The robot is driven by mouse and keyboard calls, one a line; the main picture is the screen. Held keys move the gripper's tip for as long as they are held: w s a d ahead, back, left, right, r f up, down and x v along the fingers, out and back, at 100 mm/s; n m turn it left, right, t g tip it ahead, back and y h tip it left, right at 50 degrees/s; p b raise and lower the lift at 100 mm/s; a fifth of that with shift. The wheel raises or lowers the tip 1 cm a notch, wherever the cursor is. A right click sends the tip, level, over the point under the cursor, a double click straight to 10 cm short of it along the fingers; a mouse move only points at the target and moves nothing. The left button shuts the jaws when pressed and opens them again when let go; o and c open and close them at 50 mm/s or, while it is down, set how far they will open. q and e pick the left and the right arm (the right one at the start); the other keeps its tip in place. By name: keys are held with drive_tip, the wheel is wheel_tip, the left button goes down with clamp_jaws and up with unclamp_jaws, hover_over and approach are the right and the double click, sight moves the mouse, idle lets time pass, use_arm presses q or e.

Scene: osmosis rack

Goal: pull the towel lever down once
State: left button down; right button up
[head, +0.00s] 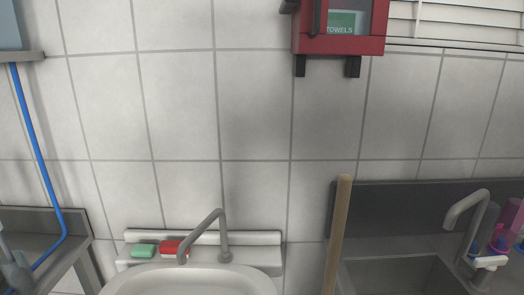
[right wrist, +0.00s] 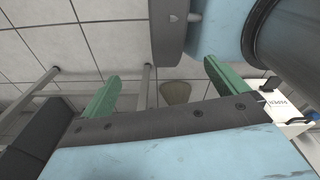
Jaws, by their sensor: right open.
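The red towel dispenser (head: 338,44) hangs on the tiled wall at the top of the head view and is cut off by the frame edge. Its front window shows a green "TOWELS" label. A dark handle-like part (head: 317,18) runs down its front left, and another dark piece (head: 288,7) juts from its left side. I cannot tell which is the lever. My right gripper (right wrist: 161,84) shows in the right wrist view, its green fingers wide apart with nothing gripped. The dispenser is not recognisable there. My left gripper is not seen.
A white sink (head: 190,281) with a grey tap (head: 220,235) stands below, with green (head: 143,250) and red (head: 170,247) blocks behind it. A wooden handle (head: 339,230) rises before the right basin (head: 400,274). A blue hose (head: 36,150) hangs left. The wall below the dispenser is clear.

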clamp_jaws()
idle(0.5)
idle(1.0)
